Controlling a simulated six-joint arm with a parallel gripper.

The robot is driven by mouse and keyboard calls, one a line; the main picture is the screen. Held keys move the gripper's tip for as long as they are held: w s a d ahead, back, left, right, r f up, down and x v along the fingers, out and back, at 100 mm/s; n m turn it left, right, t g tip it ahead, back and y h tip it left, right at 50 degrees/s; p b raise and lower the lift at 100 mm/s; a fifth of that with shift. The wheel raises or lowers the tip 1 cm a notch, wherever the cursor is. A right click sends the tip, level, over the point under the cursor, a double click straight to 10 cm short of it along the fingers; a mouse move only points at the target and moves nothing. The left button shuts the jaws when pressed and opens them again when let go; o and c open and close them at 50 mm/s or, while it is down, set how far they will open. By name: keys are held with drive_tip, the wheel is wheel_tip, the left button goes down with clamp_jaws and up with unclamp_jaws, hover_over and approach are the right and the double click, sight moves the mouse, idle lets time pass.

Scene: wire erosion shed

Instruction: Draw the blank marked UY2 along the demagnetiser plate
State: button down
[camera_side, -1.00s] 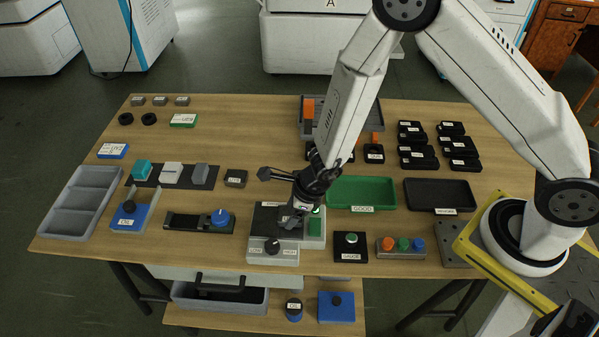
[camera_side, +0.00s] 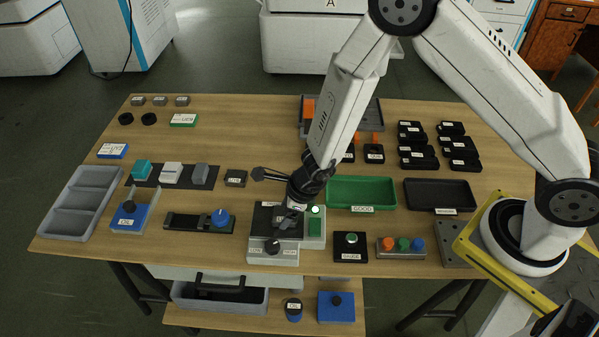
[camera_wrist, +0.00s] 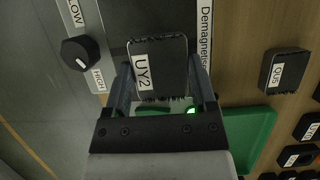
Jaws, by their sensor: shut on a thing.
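The blank marked UY2 (camera_wrist: 162,68) is a dark block with a white label, seen close in the wrist view. My gripper (camera_wrist: 162,88) is shut on it, with one finger on each side. In the side view my gripper (camera_side: 290,222) is over the dark plate of the demagnetiser (camera_side: 262,222), and the blank is mostly hidden there. I cannot tell whether the blank touches the plate. The demagnetiser has a LOW/HIGH knob (camera_side: 272,246) on its front, also seen in the wrist view (camera_wrist: 80,54). A green light (camera_side: 315,210) glows on its right side.
A green GOOD tray (camera_side: 360,180) lies behind and right of the demagnetiser, with a black tray (camera_side: 440,184) beyond. A GAUGE box (camera_side: 350,256) stands close at the right. A block marked QU5 (camera_wrist: 284,70) stands apart. A slide with a blue knob (camera_side: 220,217) is at the left.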

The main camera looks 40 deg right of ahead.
sight(258, 218)
drive_tip(key=shift+w+a, duration=0.5)
drive_tip(key=shift+w+a, duration=0.15)
idle(0.3)
drive_tip(key=shift+w+a, duration=0.8)
drive_tip(key=shift+w, duration=0.05)
drive_tip(key=shift+w+a, duration=0.15)
drive_tip(key=shift+w+a, duration=0.8)
drive_tip(key=shift+a, duration=0.05)
idle(0.3)
drive_tip(key=shift+r, duration=0.25)
wheel_tip(258, 218, up, 7)
idle(1.7)
